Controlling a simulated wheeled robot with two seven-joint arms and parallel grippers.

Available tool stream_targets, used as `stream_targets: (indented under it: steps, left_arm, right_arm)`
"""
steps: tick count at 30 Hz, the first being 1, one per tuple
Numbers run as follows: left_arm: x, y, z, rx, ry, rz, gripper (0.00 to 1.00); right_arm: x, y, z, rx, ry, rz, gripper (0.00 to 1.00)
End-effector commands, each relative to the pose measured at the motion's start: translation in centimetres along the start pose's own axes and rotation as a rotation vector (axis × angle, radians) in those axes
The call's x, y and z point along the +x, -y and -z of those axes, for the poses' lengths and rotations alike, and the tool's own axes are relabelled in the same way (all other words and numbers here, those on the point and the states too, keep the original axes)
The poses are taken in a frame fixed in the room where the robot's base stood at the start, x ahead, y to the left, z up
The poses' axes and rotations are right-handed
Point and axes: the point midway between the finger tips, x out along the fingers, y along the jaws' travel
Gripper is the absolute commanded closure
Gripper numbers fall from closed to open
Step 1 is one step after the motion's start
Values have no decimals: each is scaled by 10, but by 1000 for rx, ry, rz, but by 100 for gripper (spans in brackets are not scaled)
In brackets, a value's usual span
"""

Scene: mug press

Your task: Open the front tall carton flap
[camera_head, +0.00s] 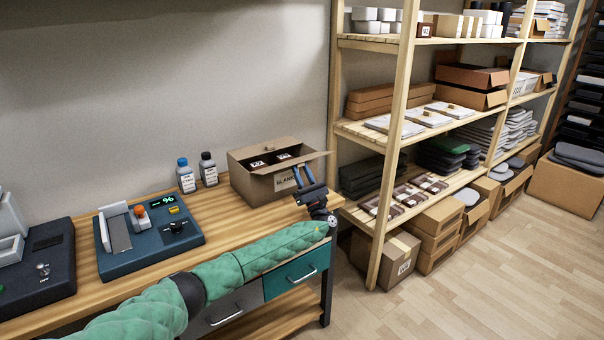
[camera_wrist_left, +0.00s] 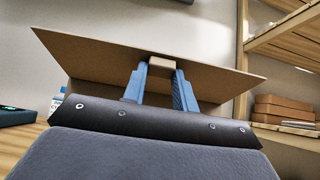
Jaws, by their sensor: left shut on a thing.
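The tall brown carton (camera_head: 254,187) stands on the wooden bench with "BLANK" lettering on its front. Its top is at least partly open, and dark items with white labels show inside. The front flap (camera_head: 312,159) juts outward from the carton's upper front edge. In the left wrist view the flap (camera_wrist_left: 100,62) spans the picture above my gripper. A small light tab (camera_wrist_left: 161,64) sits on the flap between the blue fingertips. My left gripper (camera_head: 300,172) is at the carton's front, shut on this tab; the fingers partly cover the lettering. My right gripper is not in view.
Two bottles (camera_head: 186,178) stand left of the carton. A blue press device (camera_head: 150,240) is farther left on the bench (camera_head: 80,272). A wooden shelf rack (camera_head: 400,120) with boxes and trays rises close to the right.

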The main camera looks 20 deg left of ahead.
Motion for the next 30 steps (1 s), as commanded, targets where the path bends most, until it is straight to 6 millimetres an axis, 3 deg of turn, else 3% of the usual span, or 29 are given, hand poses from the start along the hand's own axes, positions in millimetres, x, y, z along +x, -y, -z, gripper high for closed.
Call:
stream_targets:
  steps: [2,3,6,17,23,25,30]
  left_arm:
    - [-2,-2,5,6,-5,0,100]
    - [-2,-2,5,6,-5,0,66]
    - [-1,-1,4,4,-4,0,49]
    - [-6,0,2,1,-2,0,49]
    - [-35,-1,4,1,-5,0,49]
    - [-46,-1,4,1,-3,0,49]
    - [-67,-1,5,3,-4,0,49]
  right_arm:
    - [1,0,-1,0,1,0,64]
    - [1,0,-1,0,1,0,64]
    - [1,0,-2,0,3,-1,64]
    - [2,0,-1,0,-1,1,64]
    - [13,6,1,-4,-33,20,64]
    - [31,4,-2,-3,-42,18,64]
    - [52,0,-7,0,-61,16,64]
